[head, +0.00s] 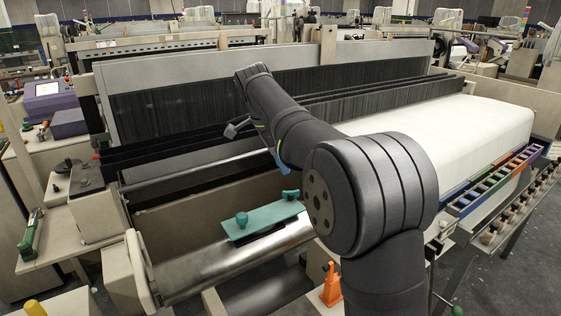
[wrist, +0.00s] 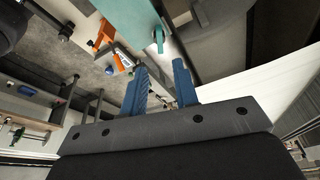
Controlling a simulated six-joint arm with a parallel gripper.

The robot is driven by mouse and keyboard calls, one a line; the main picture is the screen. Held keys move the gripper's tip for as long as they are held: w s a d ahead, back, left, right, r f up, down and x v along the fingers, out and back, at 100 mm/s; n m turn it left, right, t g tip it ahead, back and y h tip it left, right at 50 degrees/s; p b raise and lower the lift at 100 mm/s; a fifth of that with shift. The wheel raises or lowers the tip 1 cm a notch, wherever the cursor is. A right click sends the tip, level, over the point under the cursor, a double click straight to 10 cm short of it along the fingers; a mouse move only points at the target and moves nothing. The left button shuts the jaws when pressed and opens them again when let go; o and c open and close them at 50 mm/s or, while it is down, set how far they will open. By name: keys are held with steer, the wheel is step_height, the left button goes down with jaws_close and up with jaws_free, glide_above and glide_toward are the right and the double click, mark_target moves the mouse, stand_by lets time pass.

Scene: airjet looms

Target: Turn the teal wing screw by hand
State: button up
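A teal plate (head: 262,221) lies on the loom's front beam in the head view. A teal wing screw (head: 290,194) stands at its right end, and a rounder teal knob (head: 241,219) at its left end. In the wrist view a teal screw head (wrist: 158,38) shows at the plate's edge, just beyond my fingertips; I cannot tell which of the two it is. My gripper (wrist: 159,65) has two blue fingers, spread apart with nothing between them, not touching the screw. In the head view my arm hides most of the gripper; a blue finger shows.
A metal roller (head: 232,262) runs beneath the plate. An orange fitting (head: 331,286) stands to its right; orange parts also show in the wrist view (wrist: 104,36). White cloth (head: 460,125) and coloured trays (head: 490,180) lie at right. Dark loom bars (head: 170,145) run behind.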

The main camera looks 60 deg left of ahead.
mark_target(291, 190)
steer(key=shift+x, duration=4.05)
jaws_close()
